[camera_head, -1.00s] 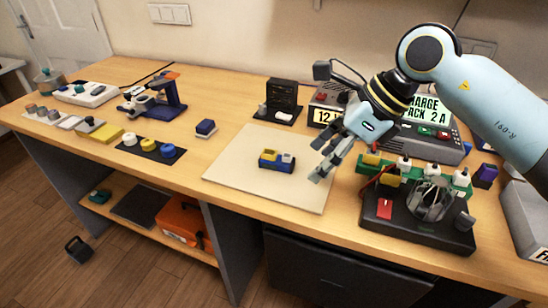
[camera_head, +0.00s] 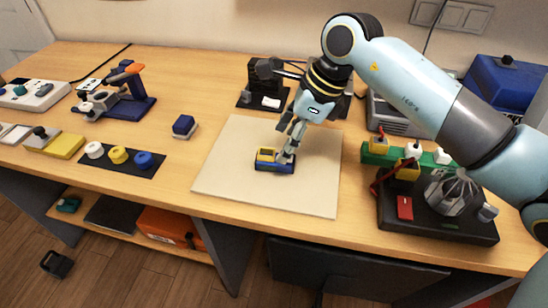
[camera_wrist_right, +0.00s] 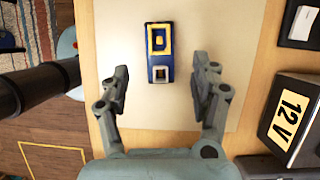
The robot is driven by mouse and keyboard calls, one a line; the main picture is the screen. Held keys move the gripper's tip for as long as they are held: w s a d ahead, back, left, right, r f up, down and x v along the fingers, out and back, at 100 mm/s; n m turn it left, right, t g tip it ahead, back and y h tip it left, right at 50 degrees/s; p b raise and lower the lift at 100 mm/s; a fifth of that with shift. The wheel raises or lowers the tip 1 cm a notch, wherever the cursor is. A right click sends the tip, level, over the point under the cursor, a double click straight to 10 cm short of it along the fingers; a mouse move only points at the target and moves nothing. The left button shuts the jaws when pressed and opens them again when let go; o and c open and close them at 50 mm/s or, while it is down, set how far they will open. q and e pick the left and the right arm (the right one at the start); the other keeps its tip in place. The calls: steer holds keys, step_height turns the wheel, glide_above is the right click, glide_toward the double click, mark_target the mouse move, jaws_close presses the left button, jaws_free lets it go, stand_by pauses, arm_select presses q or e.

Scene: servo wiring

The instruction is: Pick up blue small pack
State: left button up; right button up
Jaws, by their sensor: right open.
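A small blue pack (camera_head: 268,164) with a yellow frame on top lies on the pale mat (camera_head: 230,185). In the right wrist view, the pack (camera_wrist_right: 170,57) also shows a grey-white square socket at its near end. My right gripper (camera_head: 289,148) is over the pack's right end in the head view and hides part of it. In the wrist view, the open fingers (camera_wrist_right: 159,70) stand on either side of the pack's near end, with gaps to both sides. Whether the fingertips are at pack height is hard to tell. My left gripper is not in view.
A dark blue block (camera_head: 183,125) stands left of the mat. A black strip with round knobs (camera_head: 118,156) lies farther left. A black device with a red switch (camera_head: 405,208) and a green holder (camera_head: 378,155) stand at right. The mat around the pack is bare.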

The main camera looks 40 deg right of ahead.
mark_target(275, 154)
steer(key=p+x, duration=0.1)
steer(key=x, duration=0.4)
steer(key=shift+w+a, duration=0.15)
steer(key=shift+a, duration=0.05)
steer(key=c, duration=0.8)
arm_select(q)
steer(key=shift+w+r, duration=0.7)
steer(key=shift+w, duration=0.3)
arm_select(e)
steer(key=c, duration=0.5)
